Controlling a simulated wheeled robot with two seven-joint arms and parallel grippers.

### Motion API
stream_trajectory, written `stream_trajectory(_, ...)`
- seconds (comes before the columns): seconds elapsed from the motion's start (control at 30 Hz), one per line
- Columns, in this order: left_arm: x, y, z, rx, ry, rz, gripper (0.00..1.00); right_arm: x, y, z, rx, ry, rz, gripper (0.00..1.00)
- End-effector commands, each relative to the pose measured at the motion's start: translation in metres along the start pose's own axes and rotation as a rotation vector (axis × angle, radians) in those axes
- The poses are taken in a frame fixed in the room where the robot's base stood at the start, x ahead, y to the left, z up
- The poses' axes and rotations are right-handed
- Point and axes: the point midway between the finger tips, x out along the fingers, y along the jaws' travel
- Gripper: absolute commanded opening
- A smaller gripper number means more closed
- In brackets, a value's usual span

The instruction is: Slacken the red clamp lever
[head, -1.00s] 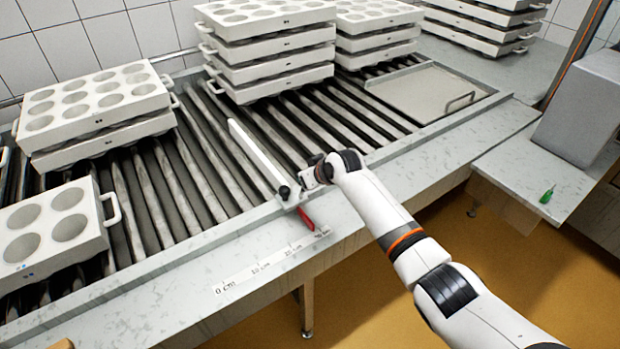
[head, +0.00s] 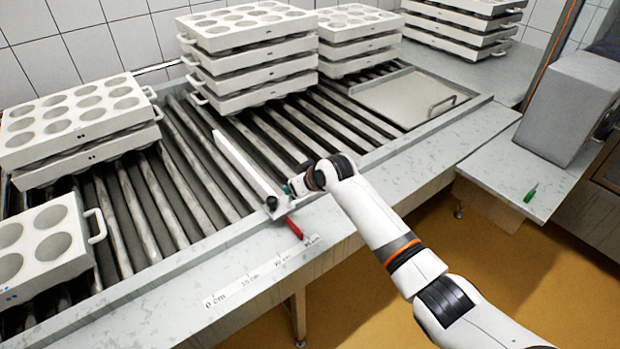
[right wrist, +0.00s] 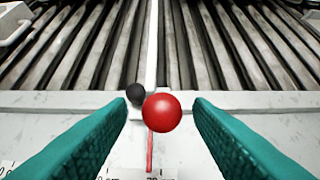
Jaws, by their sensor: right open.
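The red clamp lever (head: 294,228) sits on the conveyor's front rail, at the near end of the white guide bar (head: 243,164). In the right wrist view its red ball knob (right wrist: 161,112) lies between my fingers, with its thin red rod (right wrist: 150,152) below. A black knob (right wrist: 136,94) is just left of it. My right gripper (right wrist: 160,125) is open, with a teal finger on each side of the red knob and a gap to both. In the head view my right gripper (head: 292,187) is small and partly hidden by its wrist. My left gripper is not in view.
A ruler strip (head: 262,271) lies along the front rail (head: 180,300). Stacks of white moulds (head: 258,60) stand on the rollers. A metal plate with a handle (head: 400,97) lies at the right. A green object (head: 530,195) is on the side table.

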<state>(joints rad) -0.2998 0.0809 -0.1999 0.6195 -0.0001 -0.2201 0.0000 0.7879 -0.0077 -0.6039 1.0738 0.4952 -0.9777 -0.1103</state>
Motion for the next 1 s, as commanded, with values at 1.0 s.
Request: stream_trajectory(1.0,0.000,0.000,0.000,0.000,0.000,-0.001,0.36,-0.092,0.001,0.001,-0.001,-0.002,0.000,0.47)
